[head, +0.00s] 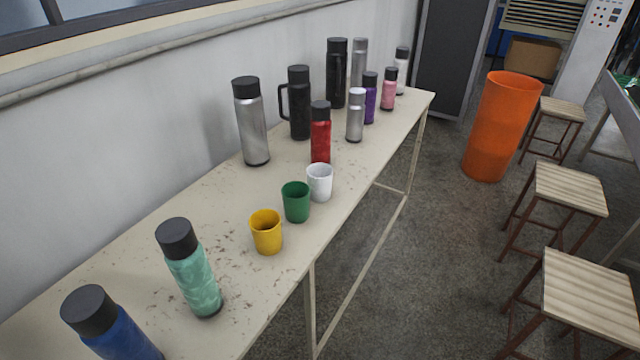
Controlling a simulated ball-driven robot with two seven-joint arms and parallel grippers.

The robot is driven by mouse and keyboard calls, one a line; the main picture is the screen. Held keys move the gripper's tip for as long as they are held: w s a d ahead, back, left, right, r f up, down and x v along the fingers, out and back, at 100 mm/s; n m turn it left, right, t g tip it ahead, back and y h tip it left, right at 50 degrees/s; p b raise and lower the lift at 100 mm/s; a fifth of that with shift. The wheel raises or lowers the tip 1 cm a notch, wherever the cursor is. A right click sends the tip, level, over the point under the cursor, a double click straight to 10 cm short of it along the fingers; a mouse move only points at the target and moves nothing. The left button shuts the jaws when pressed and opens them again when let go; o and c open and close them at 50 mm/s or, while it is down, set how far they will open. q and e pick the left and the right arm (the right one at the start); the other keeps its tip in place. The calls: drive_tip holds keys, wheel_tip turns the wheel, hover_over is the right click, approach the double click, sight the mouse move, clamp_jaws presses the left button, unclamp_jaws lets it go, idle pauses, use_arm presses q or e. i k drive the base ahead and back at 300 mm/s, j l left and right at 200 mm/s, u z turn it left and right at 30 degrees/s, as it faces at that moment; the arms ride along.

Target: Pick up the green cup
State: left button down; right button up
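The green cup (296,202) stands upright near the front edge of a long pale table (205,205) in the head view. It is between a yellow cup (266,232) on its nearer left side and a white cup (320,182) on its farther right side. The three cups stand close together; I cannot tell whether the green and white ones touch. Neither of my grippers shows in this view.
A red bottle (320,133) stands behind the white cup, with several more bottles beyond. A teal bottle (190,272) and a blue bottle (110,325) stand nearer. Stools (560,190) and an orange bin (502,125) stand right, across open floor.

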sight(295, 195)
drive_tip(key=i+l+u, duration=0.2)
drive_tip(key=i+l, duration=0.15)
drive_tip(key=l, duration=0.3)
drive_tip(key=i+l+u, duration=0.1)
drive_tip(key=l, duration=0.25)
drive_tip(key=i+l+u, duration=0.1)
drive_tip(key=l, duration=0.3)
drive_tip(key=i+j, duration=0.05)
drive_tip(key=i, duration=0.05)
